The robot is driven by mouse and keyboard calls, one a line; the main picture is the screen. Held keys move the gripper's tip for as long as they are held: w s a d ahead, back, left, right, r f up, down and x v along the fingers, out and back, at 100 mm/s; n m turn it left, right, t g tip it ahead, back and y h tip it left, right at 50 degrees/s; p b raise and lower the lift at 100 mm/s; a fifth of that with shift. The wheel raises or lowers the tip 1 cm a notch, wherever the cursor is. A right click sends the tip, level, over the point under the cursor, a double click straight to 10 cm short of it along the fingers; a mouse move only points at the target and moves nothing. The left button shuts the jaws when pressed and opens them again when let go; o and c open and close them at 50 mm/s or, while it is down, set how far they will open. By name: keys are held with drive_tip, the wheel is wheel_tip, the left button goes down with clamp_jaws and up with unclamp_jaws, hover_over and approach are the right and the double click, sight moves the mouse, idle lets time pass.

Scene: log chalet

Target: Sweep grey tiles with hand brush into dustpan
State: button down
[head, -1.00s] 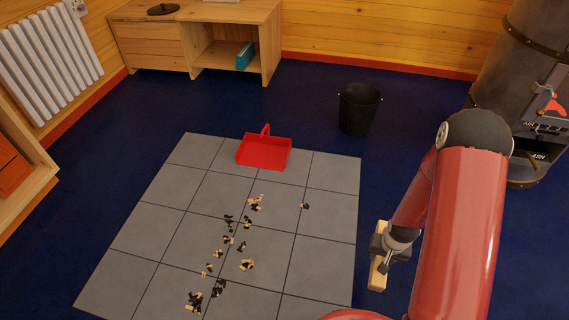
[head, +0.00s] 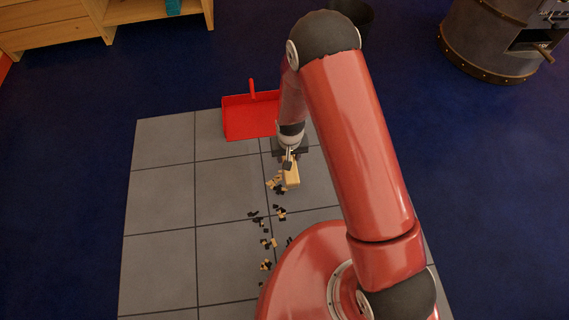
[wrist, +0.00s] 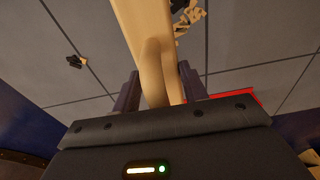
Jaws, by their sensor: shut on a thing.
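My gripper (head: 290,158) is shut on the wooden hand brush (head: 291,174), which it holds over the grey tiles (head: 160,205). In the wrist view the brush's pale handle (wrist: 150,45) runs between the fingers of my gripper (wrist: 157,90). Its bristles are hidden. The red dustpan (head: 248,120) lies at the far edge of the tiles, just left of my gripper, and partly shows in the wrist view (wrist: 246,96). Black and tan debris (head: 265,243) lies scattered on the tiles below the brush. Some of it may be hidden behind my arm.
A black bucket (head: 358,18) stands behind my arm, and a dark stove (head: 480,42) stands at the far right. A wooden cabinet (head: 70,22) is at the far left. Dark blue floor (head: 70,140) is clear around the tiles.

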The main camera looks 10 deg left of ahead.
drive_tip(key=shift+s+a+f, duration=0.15)
drive_tip(key=shift+a+f, duration=0.2)
drive_tip(key=shift+a, duration=0.2)
drive_tip(key=w+d, duration=0.2)
drive_tip(key=d, duration=0.6)
drive_tip(key=w+d+f, duration=0.1)
drive_tip(key=w+d, duration=0.2)
drive_tip(key=d, duration=0.5)
drive_tip(key=w+d+f, duration=0.1)
drive_tip(key=w+d, duration=0.1)
drive_tip(key=d, duration=0.6)
drive_tip(key=shift+w+d, duration=0.3)
drive_tip(key=shift+w, duration=0.05)
drive_tip(key=shift+f, duration=0.8)
drive_tip(key=shift+f, duration=0.2)
